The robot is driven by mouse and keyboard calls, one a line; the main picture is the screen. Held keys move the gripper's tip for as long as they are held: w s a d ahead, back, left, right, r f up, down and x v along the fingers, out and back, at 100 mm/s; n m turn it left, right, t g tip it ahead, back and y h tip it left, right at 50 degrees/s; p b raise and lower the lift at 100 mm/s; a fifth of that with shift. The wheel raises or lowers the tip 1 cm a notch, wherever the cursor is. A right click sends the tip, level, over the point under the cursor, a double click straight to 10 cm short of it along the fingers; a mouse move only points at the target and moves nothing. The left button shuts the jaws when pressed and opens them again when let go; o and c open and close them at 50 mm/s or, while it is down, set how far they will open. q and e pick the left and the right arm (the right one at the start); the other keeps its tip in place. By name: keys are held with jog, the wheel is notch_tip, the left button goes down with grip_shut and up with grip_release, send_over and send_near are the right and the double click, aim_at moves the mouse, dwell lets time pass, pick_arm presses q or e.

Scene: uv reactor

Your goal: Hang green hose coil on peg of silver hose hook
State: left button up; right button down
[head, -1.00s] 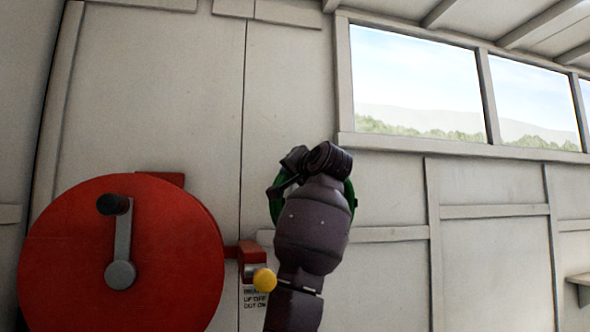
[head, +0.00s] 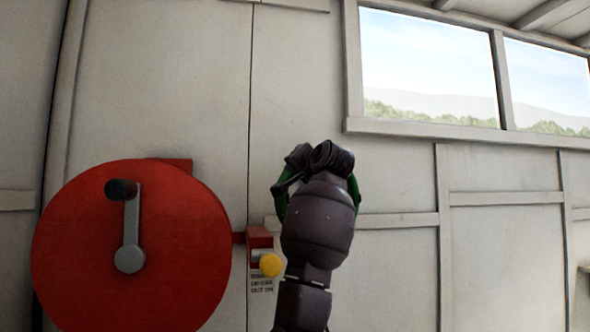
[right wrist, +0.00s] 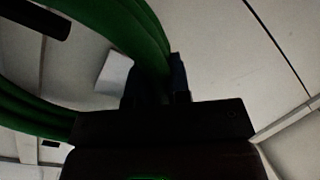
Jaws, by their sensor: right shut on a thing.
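The green hose coil (head: 280,192) shows only in part in the head view, at both sides of my right wrist, which hides its middle. In the right wrist view the coil (right wrist: 140,35) is large, its thick green strands curving across the upper left and down the left side. My right gripper (right wrist: 156,82) is shut on the coil's strands. In the head view my right arm hides the fingertips. I cannot make out the silver hose hook or its peg for certain in either view. My left gripper is in neither view.
A large red reel (head: 80,245) with a grey crank (head: 132,225) is on the left. A small red bracket with a yellow knob (head: 270,265) is close left of my right arm. The pale panelled wall (head: 400,185) is behind, with windows (head: 430,70) at upper right.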

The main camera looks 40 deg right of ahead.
jog(key=c, duration=1)
grip_release()
jog(key=shift+s+d, duration=0.1)
pick_arm(q)
jog(key=b, duration=0.1)
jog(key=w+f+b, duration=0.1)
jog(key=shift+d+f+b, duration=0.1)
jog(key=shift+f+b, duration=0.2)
jog(key=shift+b, duration=0.1)
pick_arm(e)
jog(key=v, duration=1)
jog(key=shift+s+a, duration=0.25)
jog(key=shift+s, duration=0.05)
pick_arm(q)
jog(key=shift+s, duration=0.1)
